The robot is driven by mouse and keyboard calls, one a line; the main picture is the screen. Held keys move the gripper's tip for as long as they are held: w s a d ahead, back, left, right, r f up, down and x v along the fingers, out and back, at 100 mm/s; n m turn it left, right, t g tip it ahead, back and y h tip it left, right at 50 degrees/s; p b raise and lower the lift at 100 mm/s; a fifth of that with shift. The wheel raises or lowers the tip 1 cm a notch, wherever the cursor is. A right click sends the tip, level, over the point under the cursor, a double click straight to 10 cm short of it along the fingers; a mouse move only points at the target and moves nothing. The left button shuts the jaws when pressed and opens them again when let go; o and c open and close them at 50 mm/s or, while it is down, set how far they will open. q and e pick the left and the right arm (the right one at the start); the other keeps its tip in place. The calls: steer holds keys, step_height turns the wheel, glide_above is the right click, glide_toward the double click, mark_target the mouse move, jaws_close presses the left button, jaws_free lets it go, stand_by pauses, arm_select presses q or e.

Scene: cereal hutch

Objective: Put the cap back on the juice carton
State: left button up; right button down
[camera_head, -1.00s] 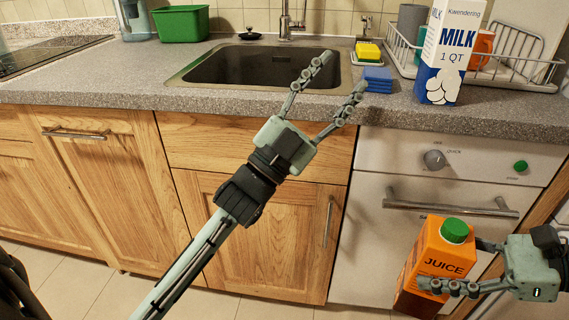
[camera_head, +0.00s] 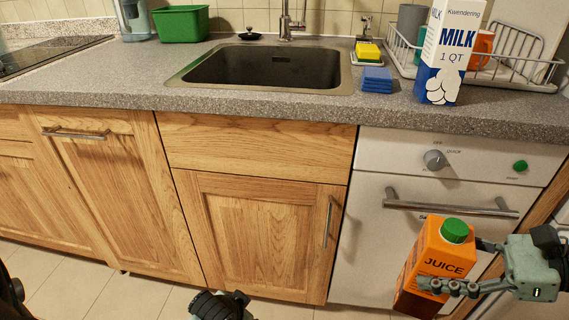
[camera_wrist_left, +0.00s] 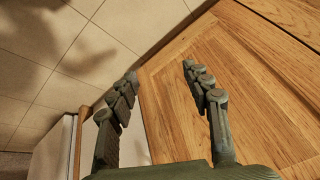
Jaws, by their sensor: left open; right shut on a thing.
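The orange juice carton (camera_head: 438,262) is at the lower right of the head view, held upright with a slight tilt in front of the white dishwasher. A green cap (camera_head: 455,231) sits on its top; how firmly it sits I cannot tell. My right gripper (camera_head: 447,285) is shut on the carton from the right side. In the head view only a dark part of my left arm shows at the bottom edge. The left wrist view shows my left gripper (camera_wrist_left: 160,72) open and empty, facing the wooden cabinet doors and floor.
A milk carton (camera_head: 446,55) stands on the counter (camera_head: 290,108) before a dish rack (camera_head: 508,68). Blue sponges (camera_head: 377,80) lie beside the sink (camera_head: 262,68). The dishwasher handle (camera_head: 450,208) sticks out just behind the juice carton. The space before the wooden cabinets is free.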

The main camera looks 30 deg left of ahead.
steer(key=shift+r, duration=0.3)
arm_select(q)
steer(key=shift+g, duration=0.9)
steer(key=s+f, duration=0.2)
steer(key=s, duration=0.1)
steer(key=shift+s+d+f, duration=0.15)
steer(key=shift+s+d, duration=0.1)
steer(key=shift+d, duration=0.15)
